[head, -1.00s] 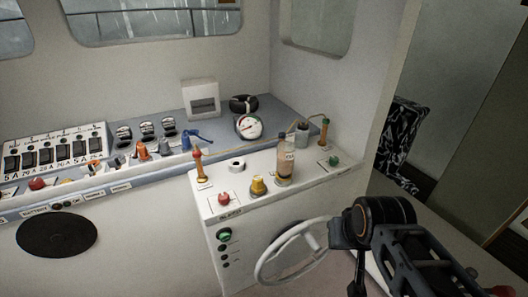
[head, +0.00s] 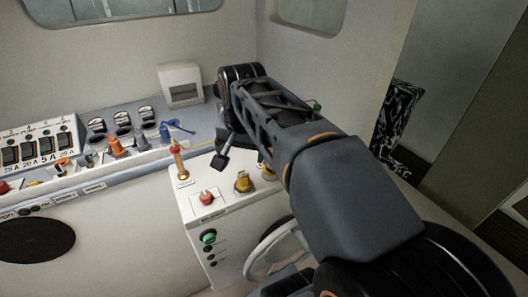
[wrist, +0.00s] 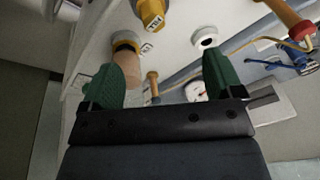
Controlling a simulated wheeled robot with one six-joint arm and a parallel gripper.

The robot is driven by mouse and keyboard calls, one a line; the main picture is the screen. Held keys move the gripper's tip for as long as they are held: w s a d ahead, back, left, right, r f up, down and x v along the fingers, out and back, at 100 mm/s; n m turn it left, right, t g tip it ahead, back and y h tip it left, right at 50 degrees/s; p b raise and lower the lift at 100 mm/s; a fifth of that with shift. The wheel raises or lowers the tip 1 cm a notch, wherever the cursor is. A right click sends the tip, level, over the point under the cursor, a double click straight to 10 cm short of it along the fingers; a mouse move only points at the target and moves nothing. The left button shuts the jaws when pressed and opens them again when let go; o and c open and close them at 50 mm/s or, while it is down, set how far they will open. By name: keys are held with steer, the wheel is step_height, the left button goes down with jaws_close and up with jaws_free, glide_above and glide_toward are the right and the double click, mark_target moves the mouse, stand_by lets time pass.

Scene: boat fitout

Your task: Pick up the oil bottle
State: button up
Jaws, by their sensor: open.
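The oil bottle (wrist: 132,72), tan-bodied, shows in the wrist view by a yellowish ring at one end. The left green finger partly covers it. In the head view my arm hides most of the bottle. My gripper (wrist: 167,72) is open, its two green fingers spread wide. The bottle is close to the left finger in the picture, off the middle of the gap; whether they touch I cannot tell. Nothing is seen held between the fingers.
On the white console are a yellow knob (head: 243,181), a red knob (head: 206,197) and an orange-topped lever (head: 178,160). A white ring (wrist: 205,40) also stands near the gripper. A steering wheel (head: 268,250) is below, and switch panels line the left.

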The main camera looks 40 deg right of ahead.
steer(key=d+r+m, duration=0.2)
steer(key=d+m, duration=0.1)
steer(key=w+d+r+m+g, duration=0.1)
steer(key=d+r+m, duration=0.2)
steer(key=w+d+r+m+g, duration=0.1)
steer(key=d+r+m, duration=0.1)
steer(key=d+m, duration=0.1)
steer(key=shift+w+d+r+m+y, duration=0.1)
steer(key=shift+d+r+m+y, duration=0.15)
steer(key=shift+r+m+y, duration=0.1)
steer(key=shift+d+m+g, duration=0.3)
steer(key=shift+d+m, duration=0.05)
steer(key=f+b, duration=0.1)
steer(key=f, duration=0.6)
steer(key=shift+d, duration=0.2)
steer(key=shift+s+d+f+p, duration=0.15)
steer(key=shift+f+p, duration=0.1)
steer(key=shift+f, duration=1.25)
steer(key=shift+s+a+f+p, duration=0.1)
steer(key=shift+f+p, duration=0.15)
steer(key=shift+f, duration=1.25)
steer(key=c, duration=1.3)
steer(key=shift+o, duration=0.2)
steer(key=shift+r, duration=0.1)
